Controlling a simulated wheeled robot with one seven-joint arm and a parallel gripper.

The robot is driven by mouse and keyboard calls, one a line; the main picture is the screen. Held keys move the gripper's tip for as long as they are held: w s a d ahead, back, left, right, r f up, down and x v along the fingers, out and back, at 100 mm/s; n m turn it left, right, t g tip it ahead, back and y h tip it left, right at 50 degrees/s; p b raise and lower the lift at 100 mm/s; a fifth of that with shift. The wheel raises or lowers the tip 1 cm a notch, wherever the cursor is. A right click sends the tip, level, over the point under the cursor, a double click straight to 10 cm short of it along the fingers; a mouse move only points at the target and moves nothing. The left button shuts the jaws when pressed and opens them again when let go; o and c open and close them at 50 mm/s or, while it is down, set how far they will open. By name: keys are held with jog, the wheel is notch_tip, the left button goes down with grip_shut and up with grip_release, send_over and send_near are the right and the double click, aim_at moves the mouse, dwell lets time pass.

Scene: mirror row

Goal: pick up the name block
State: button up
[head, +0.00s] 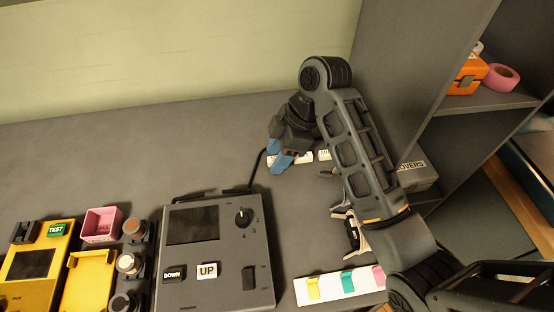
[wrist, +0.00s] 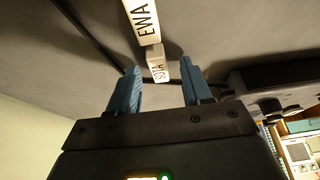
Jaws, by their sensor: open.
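Two white name blocks lie on the grey bench in the wrist view: one reads EWA (wrist: 143,20), and a smaller-looking one reads what looks like SOTA (wrist: 155,63). My gripper (wrist: 161,72) is open, with its two blue fingers apart. The SOTA block appears between the fingertips in that view, and EWA lies beyond them. I cannot tell the height gap or whether a finger touches. In the head view my gripper (head: 276,154) points down at the bench, partly covering white blocks (head: 304,157) whose lettering is too small to read.
A grey control box (head: 215,285) with UP and DOWN labels stands in front, its dark cable running near my gripper. A yellow unit (head: 40,285) and pink bin (head: 101,224) are at left. A shelf (head: 490,103) rises at right.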

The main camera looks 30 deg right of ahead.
jog(key=shift+c, duration=0.3)
grip_shut()
dwell(0.4)
